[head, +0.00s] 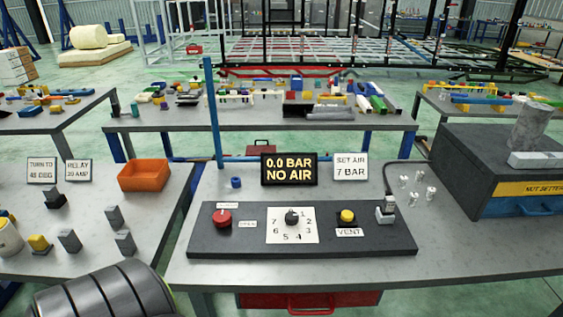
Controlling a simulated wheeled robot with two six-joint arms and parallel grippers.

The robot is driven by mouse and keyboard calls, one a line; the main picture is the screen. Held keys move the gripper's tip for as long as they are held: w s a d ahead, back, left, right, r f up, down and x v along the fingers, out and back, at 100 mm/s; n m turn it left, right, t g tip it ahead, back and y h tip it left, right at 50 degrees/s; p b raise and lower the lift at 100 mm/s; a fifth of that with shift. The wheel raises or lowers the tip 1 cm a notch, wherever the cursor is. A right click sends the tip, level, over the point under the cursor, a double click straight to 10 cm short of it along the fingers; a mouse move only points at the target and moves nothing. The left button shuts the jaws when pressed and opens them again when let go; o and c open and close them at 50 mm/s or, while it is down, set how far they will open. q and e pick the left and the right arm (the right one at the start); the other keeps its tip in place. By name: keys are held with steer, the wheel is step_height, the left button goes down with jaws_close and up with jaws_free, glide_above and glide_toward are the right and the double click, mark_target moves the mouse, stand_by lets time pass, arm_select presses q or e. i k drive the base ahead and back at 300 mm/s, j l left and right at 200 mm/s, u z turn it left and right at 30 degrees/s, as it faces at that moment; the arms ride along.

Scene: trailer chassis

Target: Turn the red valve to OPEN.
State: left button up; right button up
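The red valve (221,218) is a round red knob at the left end of a dark panel (350,245) on the middle table. A small white label (228,206) sits just above it, its text too small to read surely. Another label that seems to read OPEN (248,224) is to its right. Which way the knob points is too small to tell. The display (290,169) behind the panel reads 0.0 BAR, NO AIR. Neither of my grippers is in view, and nothing visible touches the valve.
The panel also holds a black knob (292,217) on a numbered dial, a yellow button (347,216) labelled VENT and a grey fitting (385,209) with a hose. A sign (350,170) reads SET AIR 7 BAR. An orange bin (144,175) stands left; a dark case (490,150) stands right.

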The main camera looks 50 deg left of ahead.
mark_target(221, 218)
steer(key=u, duration=1.45)
